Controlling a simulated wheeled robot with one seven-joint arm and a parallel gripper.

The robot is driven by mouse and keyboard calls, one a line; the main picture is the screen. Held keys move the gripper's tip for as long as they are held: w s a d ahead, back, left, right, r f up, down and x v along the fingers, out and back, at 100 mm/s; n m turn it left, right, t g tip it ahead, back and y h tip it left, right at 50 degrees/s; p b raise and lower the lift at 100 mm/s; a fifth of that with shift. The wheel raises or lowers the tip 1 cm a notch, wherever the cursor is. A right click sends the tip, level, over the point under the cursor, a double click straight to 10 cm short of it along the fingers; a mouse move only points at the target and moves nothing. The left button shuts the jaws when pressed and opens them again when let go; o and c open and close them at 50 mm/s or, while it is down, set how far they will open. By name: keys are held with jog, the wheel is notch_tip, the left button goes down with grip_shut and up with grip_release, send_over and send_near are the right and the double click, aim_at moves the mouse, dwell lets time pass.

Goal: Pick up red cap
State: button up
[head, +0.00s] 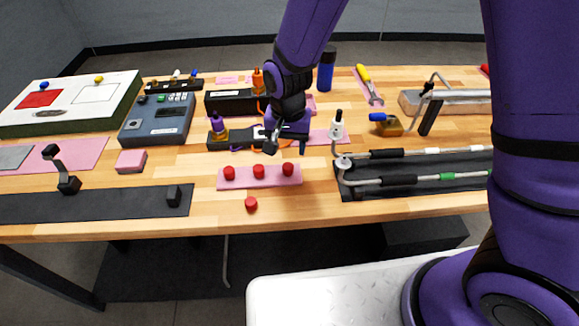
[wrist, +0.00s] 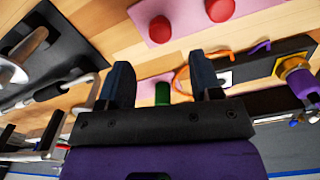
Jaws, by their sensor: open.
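Three red caps stand in a row on a pink strip (head: 244,184): a left one (head: 229,173), a middle one (head: 258,171) and a right one (head: 288,169). A loose red cap (head: 251,204) lies on bare wood in front of the strip. My gripper (head: 287,143) is above the table, behind the strip. In the wrist view its two fingers (wrist: 163,78) are apart with nothing held between them. Two red caps show beyond the fingertips there, one at upper middle (wrist: 160,29) and one at the top edge (wrist: 220,9). The loose cap is outside the wrist view.
A black tray with metal pipes (head: 400,188) lies to the right of the strip. A white bottle (head: 337,126) and a dark holder with a purple bottle (head: 219,130) stand near my gripper. The wood (head: 290,212) in front of the strip is mostly clear.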

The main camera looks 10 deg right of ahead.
aim_at(288, 166)
jog(key=shift+f, duration=4)
grip_shut()
